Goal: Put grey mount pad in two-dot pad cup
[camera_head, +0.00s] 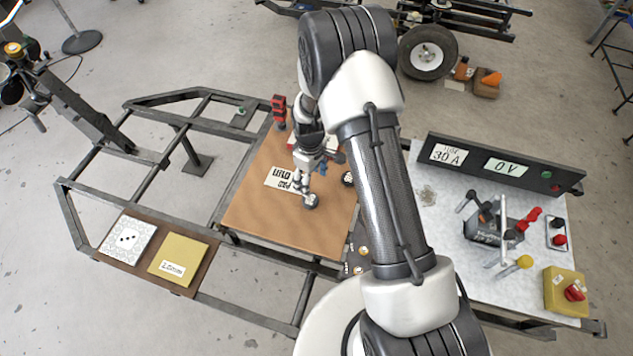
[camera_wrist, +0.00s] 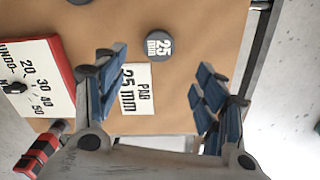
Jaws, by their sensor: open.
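The grey mount pad, a dark grey disc marked "25 mm" (camera_wrist: 157,45), lies on the brown board just beyond and between my finger tips in the wrist view. A grey round shape, likely this pad (camera_head: 311,201), shows beside my gripper (camera_head: 303,186) in the head view. My gripper (camera_wrist: 161,66) is open with blue-padded fingers apart and nothing between them. A dark strip with small brass-coloured round fittings (camera_head: 363,251) sits at the board's right front, partly behind my arm. Its dot marks are too small to read, so I cannot identify the two-dot pad cup.
A card reading "PAD 25 mm" (camera_wrist: 136,92) lies by the disc. A white red-edged scale board (camera_wrist: 22,85) and a red tool (camera_wrist: 38,152) are at left. A grey bench (camera_head: 440,215) with a clamp and switches stands right. The brown board's left front (camera_head: 250,215) is clear.

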